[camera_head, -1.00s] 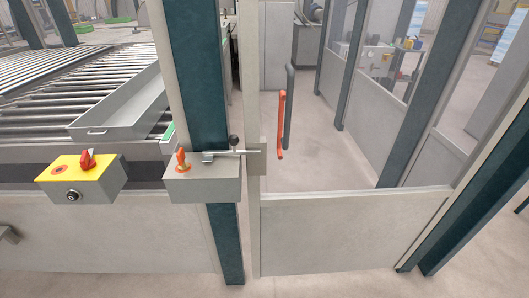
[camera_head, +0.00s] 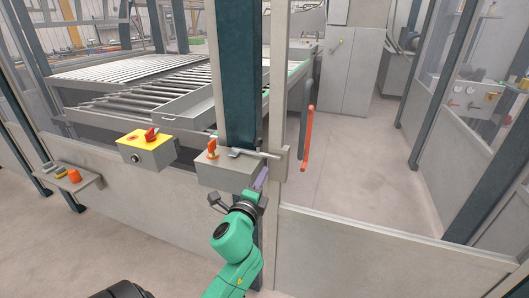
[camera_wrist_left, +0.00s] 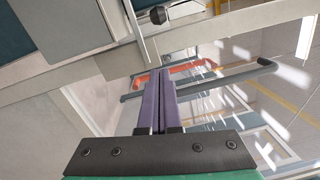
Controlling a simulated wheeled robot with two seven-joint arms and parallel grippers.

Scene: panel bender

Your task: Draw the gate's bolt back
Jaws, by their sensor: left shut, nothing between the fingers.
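The gate's bolt (camera_head: 258,153) is a thin grey rod lying across from the grey lock box (camera_head: 228,175) to the plate on the gate's frame (camera_head: 281,163). An orange-red switch handle (camera_head: 212,147) stands on the box. My left gripper (camera_head: 262,177) is shut and empty, just below the bolt at the box's right side, apart from it as far as I can tell. In the left wrist view its purple fingers (camera_wrist_left: 160,76) are together, with a black knob (camera_wrist_left: 158,15) beyond the tips. My right gripper is not in view.
The gate carries a red handle (camera_head: 308,138), with a dark grey bar (camera_head: 304,105) behind it. A yellow switch box (camera_head: 146,150) stands left of the lock box. A shelf (camera_head: 68,180) holds small things. The roller conveyor (camera_head: 130,90) lies behind the fence. Floor beyond the gate is clear.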

